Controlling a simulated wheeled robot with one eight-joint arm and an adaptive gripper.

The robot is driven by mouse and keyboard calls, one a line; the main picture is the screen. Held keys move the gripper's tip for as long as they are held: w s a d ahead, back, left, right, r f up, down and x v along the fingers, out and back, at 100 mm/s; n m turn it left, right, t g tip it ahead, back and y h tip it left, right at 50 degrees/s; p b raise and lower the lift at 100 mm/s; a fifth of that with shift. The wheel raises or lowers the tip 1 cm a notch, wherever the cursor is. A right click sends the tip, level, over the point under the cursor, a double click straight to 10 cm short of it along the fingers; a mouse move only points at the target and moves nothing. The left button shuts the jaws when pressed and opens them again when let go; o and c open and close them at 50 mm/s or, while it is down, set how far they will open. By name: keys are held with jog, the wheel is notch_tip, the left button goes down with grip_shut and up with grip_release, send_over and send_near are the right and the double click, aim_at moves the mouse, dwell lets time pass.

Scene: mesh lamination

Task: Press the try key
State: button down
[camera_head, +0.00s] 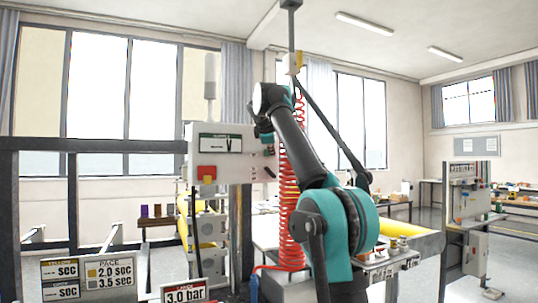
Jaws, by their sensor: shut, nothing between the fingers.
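A white control panel (217,170) stands left of centre, with a small dark-framed display (220,142) on its upper part and a red block (207,173) at its lower left. Small dark knobs or keys (268,172) show along its right side, too small to read, so I cannot tell which is the try key. My arm rises from the lower middle and bends over at the panel's upper right. My gripper (257,130) is a small dark shape in front of that edge. It looks shut and empty; I cannot tell whether it touches the panel.
A red coiled hose (290,190) hangs just right of the panel, behind my arm. A dark frame (75,145) crosses the left side. Signs read "PACE" (111,273) and "3.0 bar" (185,294). A yellow roll (402,229) lies right of my arm; another post (468,225) stands further right.

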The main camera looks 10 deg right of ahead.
jog(key=shift+w, duration=0.15)
jog(key=shift+w+a, duration=0.1)
jog(key=shift+w, duration=0.15)
jog(key=shift+w+a, duration=0.2)
jog(key=shift+w, duration=0.35)
dwell(1.0)
jog(key=shift+s, duration=0.1)
jog(key=shift+s+d, duration=0.3)
jog(key=shift+s, duration=0.55)
jog(key=shift+s+d, duration=0.25)
jog(key=shift+s, duration=0.55)
jog(key=shift+s+d, duration=0.25)
jog(key=shift+s, duration=0.55)
jog(key=shift+s+d, duration=0.25)
jog(key=shift+s, duration=0.55)
